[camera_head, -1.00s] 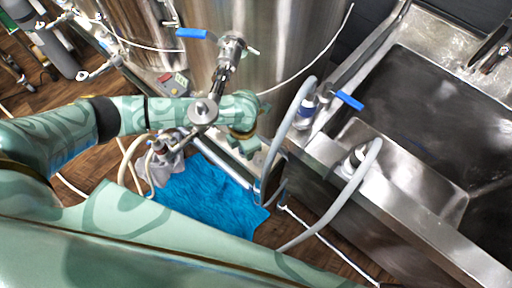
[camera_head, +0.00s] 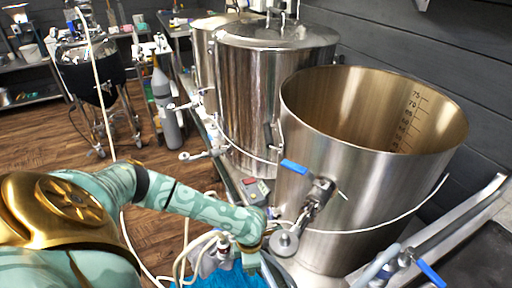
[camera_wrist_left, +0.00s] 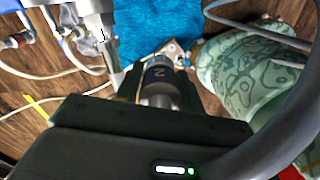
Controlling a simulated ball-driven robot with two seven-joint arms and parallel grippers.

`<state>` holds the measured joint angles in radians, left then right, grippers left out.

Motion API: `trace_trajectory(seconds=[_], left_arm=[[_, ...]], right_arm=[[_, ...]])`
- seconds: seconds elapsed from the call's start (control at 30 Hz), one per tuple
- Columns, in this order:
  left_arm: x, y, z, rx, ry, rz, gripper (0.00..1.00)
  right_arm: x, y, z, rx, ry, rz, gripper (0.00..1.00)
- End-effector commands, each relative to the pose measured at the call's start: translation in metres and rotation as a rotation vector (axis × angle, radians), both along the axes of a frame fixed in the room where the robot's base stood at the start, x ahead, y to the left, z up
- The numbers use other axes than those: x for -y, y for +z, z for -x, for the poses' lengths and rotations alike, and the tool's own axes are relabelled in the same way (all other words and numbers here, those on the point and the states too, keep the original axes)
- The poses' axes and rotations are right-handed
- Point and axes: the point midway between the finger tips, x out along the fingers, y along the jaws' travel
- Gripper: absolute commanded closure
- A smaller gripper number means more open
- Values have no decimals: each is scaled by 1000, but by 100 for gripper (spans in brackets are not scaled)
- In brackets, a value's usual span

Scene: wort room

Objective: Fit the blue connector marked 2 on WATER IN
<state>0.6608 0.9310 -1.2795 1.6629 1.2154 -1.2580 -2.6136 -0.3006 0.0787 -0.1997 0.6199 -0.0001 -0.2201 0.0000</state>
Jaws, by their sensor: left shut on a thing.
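My left gripper (camera_head: 252,262) is low in front of the large open steel kettle, its tips near the lower picture edge. In the left wrist view my left gripper (camera_wrist_left: 160,108) is shut on a connector (camera_wrist_left: 160,85) with a dark band that bears a sideways 2. The band looks dark grey there, not clearly blue. A grey hose (camera_wrist_left: 290,140) curves around the right side of that view. I cannot read a WATER IN mark in either view. My right gripper is out of view.
The open kettle (camera_head: 350,170) has a valve with a blue handle (camera_head: 295,167). A lidded steel vessel (camera_head: 265,95) stands behind it. A blue cloth (camera_wrist_left: 145,30) lies on the wooden floor. White hoses (camera_head: 188,245) loop by my left arm. A sink edge (camera_head: 470,235) is at the right.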

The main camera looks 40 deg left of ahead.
Motion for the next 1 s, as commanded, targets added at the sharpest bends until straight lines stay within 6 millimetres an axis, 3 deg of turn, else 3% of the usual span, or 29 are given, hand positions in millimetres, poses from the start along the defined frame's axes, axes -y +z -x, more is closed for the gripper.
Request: trace_trajectory(seconds=[0.37,1.0], left_arm=[[0,4,0,1,1,0,89],[0,47,-1,2,2,0,89]], right_arm=[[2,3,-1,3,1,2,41],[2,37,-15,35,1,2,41]])
